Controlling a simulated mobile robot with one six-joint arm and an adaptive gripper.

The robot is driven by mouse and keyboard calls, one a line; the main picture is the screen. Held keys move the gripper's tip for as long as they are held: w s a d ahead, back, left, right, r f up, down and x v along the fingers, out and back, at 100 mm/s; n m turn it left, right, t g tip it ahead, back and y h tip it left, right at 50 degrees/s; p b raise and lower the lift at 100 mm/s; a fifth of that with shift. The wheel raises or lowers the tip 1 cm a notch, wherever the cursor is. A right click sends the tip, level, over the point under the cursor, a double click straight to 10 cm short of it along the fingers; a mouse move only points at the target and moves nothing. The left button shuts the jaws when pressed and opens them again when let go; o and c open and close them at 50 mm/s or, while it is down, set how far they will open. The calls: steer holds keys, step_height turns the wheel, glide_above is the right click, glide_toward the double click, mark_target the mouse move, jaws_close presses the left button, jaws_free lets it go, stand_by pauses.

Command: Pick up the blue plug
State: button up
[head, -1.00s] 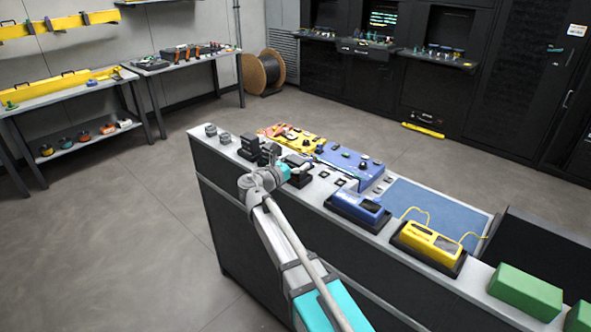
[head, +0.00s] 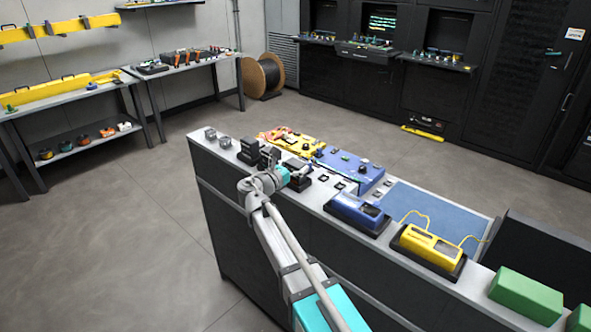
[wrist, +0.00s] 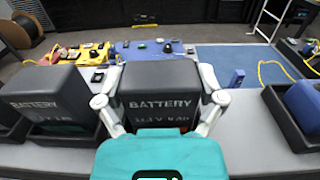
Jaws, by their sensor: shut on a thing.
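My gripper (wrist: 160,108) is at the near left end of the long counter, its two fingers shut on the sides of a dark grey box marked BATTERY (wrist: 160,90). The box is upright, and my gripper's teal body hides its lower part, so I cannot tell whether it is lifted. The head view shows the teal gripper (head: 283,176) among dark boxes. A small upright blue piece, possibly the blue plug (wrist: 237,78), stands on the counter to the right of the gripper, apart from it. I cannot make it out clearly in the head view.
A second battery (wrist: 45,97) sits in a black tray close on the left. A blue device (head: 358,212) and a yellow device (head: 430,245) sit in holders to the right. Yellow (head: 290,140) and blue (head: 350,168) panels lie behind. A blue mat (head: 430,212) has bare room.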

mark_target(296, 163)
steer(key=shift+r, duration=0.2)
step_height(296, 163, up, 3)
steer(key=p, duration=0.3)
steer(key=s+a+r+p, duration=0.2)
steer(key=s+r+p, duration=0.7)
steer(key=s, duration=0.4)
steer(key=shift+s+r+p, duration=0.35)
steer(key=shift+s+p, duration=0.05)
steer(key=shift+p, duration=0.1)
steer(key=shift+s+a, duration=0.1)
stand_by(0.4)
